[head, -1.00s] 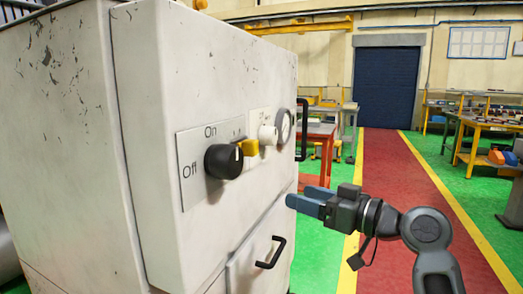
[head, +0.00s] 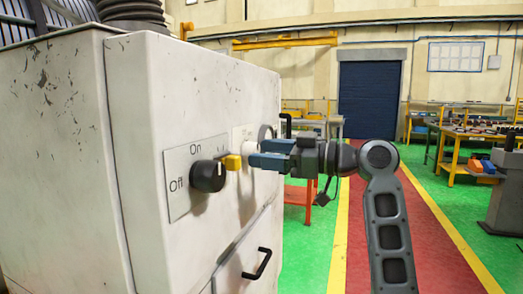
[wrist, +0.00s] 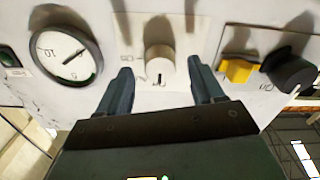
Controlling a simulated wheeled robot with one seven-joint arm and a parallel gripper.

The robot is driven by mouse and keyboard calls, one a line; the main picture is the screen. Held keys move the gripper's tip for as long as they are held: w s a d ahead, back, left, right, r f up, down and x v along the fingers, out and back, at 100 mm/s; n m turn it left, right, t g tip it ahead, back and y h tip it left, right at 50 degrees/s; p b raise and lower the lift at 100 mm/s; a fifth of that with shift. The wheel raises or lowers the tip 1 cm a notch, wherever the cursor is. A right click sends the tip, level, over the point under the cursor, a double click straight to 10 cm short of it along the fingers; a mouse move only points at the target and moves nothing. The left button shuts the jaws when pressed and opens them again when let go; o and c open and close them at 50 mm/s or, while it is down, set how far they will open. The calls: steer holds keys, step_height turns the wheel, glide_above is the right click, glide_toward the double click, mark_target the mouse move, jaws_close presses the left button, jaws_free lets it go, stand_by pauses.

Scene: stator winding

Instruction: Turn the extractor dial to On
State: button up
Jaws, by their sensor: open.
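A white control cabinet (head: 60,170) stands at the left of the head view. On its front are a black dial (head: 208,175) on a plate marked Off and On, a yellow switch (head: 232,162), and a white knob, mostly hidden there by my gripper. My gripper (head: 256,154) is open and points at the panel. In the wrist view the white knob (wrist: 160,65) lies between my two open fingers (wrist: 160,72), with a dark mark on its lower side. The black dial (wrist: 288,70) and the yellow switch (wrist: 237,70) are to the right.
A round gauge (wrist: 65,52) is left of the white knob in the wrist view. A black handle (head: 257,263) sticks out of the cabinet below the panel. Workbenches (head: 465,140) stand at the back right.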

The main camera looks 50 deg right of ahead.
steer(key=shift+x, duration=0.8)
steer(key=shift+c, duration=0.5)
steer(key=c, duration=1)
steer(key=shift+o, duration=0.2)
